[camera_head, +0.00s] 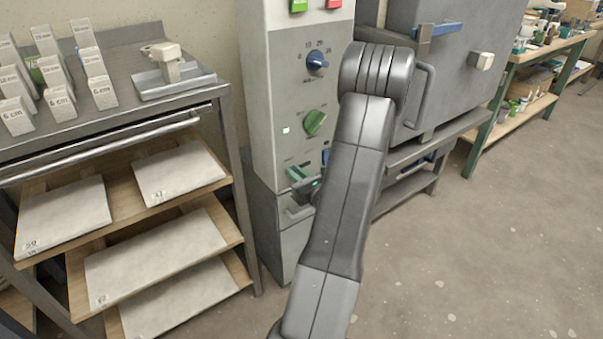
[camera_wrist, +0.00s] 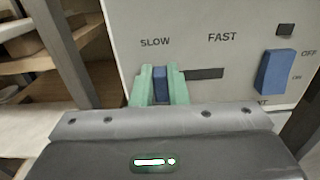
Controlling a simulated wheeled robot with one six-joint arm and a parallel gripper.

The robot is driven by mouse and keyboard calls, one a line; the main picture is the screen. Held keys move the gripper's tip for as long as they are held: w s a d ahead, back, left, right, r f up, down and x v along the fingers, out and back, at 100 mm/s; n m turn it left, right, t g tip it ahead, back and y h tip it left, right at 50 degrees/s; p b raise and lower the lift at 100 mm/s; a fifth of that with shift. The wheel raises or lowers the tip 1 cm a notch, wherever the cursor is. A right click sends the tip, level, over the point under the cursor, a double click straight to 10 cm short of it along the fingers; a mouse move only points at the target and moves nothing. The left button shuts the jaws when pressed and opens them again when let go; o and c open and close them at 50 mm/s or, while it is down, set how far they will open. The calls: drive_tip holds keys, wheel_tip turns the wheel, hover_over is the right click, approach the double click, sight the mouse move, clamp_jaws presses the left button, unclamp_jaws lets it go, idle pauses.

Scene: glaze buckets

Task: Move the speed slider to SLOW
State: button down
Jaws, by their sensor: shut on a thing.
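The speed slider (camera_wrist: 161,84) is a small blue block on the pale control panel (camera_wrist: 208,18). In the wrist view it sits under the SLOW label (camera_wrist: 155,42), at the left end of the visible dark slot (camera_wrist: 205,74). The slot runs right beneath the FAST label (camera_wrist: 222,37). My gripper (camera_wrist: 162,82) has green fingers on both sides of the slider and is shut on it. In the head view my gripper (camera_head: 298,175) is low on the panel, and the slider cannot be made out there. Any slot left of the slider is hidden by the finger.
A blue rocker switch (camera_wrist: 276,72) marked OFF and ON is right of the slot. Above my gripper are a green knob (camera_head: 315,122) and a blue dial (camera_head: 317,61). A shelf rack (camera_head: 232,150) stands left and a grey kiln (camera_head: 450,70) right.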

drive_tip(key=c, duration=1.4)
unclamp_jaws()
drive_tip(key=shift+s+a, duration=0.15)
drive_tip(key=shift+a, duration=0.05)
drive_tip(key=shift+d, duration=0.1)
drive_tip(key=p+v, duration=0.1)
drive_tip(key=v, duration=1.2)
drive_tip(key=shift+s+d+p, duration=0.2)
drive_tip(key=shift+s+p, duration=0.1)
drive_tip(key=shift+p, duration=0.05)
drive_tip(key=b+x, duration=0.1)
drive_tip(key=x, duration=1.3)
drive_tip(key=shift+b, duration=0.3)
drive_tip(key=shift+d, duration=0.15)
